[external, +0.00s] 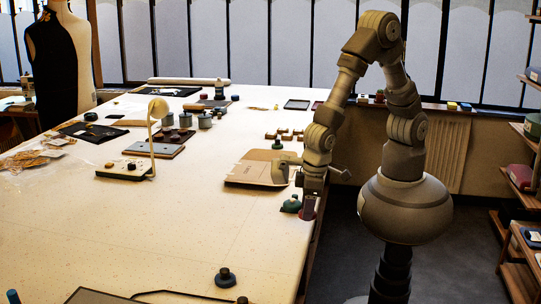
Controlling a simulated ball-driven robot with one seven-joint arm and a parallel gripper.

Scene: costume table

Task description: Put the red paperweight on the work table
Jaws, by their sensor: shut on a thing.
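The work table (150,230) is a long cream surface filling the left and middle of the external view. My gripper (309,197) points down at the table's right edge, with its jaws shut on a small dark red thing, which looks like the red paperweight (308,209). The gripper hides its upper part. I cannot tell whether its underside touches the table or hangs just over the edge.
A green paperweight (291,205) stands just left of my gripper. A dark weight (225,278) stands at the front. The table's middle left is clear. Shelves (523,200) stand at right.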

